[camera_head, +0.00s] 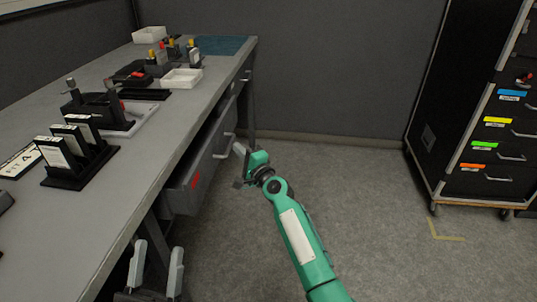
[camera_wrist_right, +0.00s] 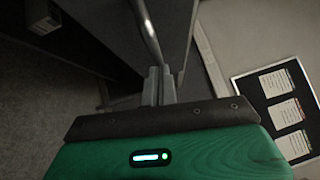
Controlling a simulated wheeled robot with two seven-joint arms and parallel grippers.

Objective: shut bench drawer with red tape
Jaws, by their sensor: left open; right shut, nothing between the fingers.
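The bench drawer (camera_head: 205,166) with a strip of red tape (camera_head: 196,178) on its front stands out from under the bench top, with a dark gap behind its front. Its metal handle (camera_head: 228,146) is on the front, and a bar handle also shows in the right wrist view (camera_wrist_right: 147,27). My right gripper (camera_head: 239,150) is shut and empty, close to the drawer front beside the handle. Its fingertips (camera_wrist_right: 160,72) are near the handle's end; I cannot tell whether they touch. My left gripper (camera_head: 157,262) is open and empty, low at the bench's near end.
The grey bench (camera_head: 150,130) carries a black rack of cards (camera_head: 78,155), white trays (camera_head: 181,79) and small tools. A black cabinet (camera_head: 480,120) with coloured labels stands on casters at the right. The floor (camera_head: 350,190) between bench and cabinet is clear.

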